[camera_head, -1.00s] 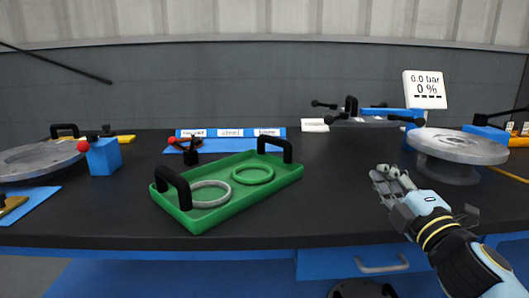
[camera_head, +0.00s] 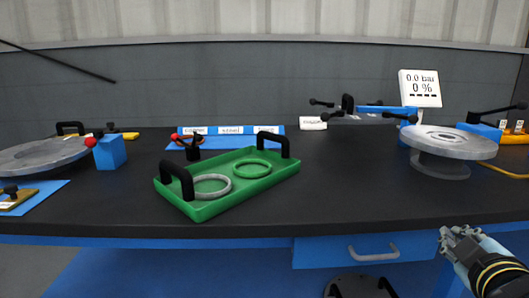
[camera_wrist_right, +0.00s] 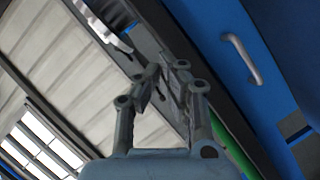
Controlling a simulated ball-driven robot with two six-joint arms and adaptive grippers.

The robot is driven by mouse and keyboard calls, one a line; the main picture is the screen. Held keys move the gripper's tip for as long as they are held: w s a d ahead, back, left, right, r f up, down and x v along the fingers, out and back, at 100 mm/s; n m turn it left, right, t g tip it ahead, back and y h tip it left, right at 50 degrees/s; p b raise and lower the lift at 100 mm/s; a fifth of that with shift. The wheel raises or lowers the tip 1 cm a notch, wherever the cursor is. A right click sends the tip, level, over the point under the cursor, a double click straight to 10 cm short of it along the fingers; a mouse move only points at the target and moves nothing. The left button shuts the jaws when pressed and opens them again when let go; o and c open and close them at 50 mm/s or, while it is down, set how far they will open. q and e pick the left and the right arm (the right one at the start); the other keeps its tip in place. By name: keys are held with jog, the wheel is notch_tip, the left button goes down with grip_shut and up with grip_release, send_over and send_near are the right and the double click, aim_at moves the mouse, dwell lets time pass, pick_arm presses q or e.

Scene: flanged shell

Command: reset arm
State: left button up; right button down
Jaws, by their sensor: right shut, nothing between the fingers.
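My right gripper (camera_head: 459,236) is at the lower right of the head view, in front of the table's front edge and apart from everything on the table. It is shut and empty; its closed fingers also show in the right wrist view (camera_wrist_right: 168,80). My left gripper is not in view.
The dark table (camera_head: 340,200) carries a green tray (camera_head: 240,186) holding a grey ring (camera_head: 212,192) and a green ring (camera_head: 251,176). A round metal flange (camera_head: 447,142) stands at right, a metal disc (camera_head: 40,156) at left. A drawer handle (camera_head: 373,254) is below the edge.

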jog(key=s+a+f+m+g+y, duration=0.1)
jog(key=s+a+f+m+g, duration=0.2)
jog(key=s, duration=0.6)
jog(key=s+a+f+m+g+y, duration=0.1)
jog(key=s+f+g+y, duration=0.15)
jog(key=s+g, duration=0.4)
jog(key=s+a+f+m+g+y, duration=0.15)
jog(key=s+f, duration=0.25)
jog(key=s, duration=0.7)
jog(key=s+d+f+m+g, duration=0.1)
jog(key=s+f, duration=0.1)
jog(key=f, duration=1.1)
jog(key=s+d+f+g, duration=0.1)
jog(key=f, duration=1.1)
jog(key=s+d+f+g, duration=0.1)
jog(key=s+f, duration=1.4)
jog(key=s, duration=0.3)
jog(key=shift+s+d+h, duration=0.15)
jog(key=shift+s+h, duration=0.15)
jog(key=shift+h, duration=0.1)
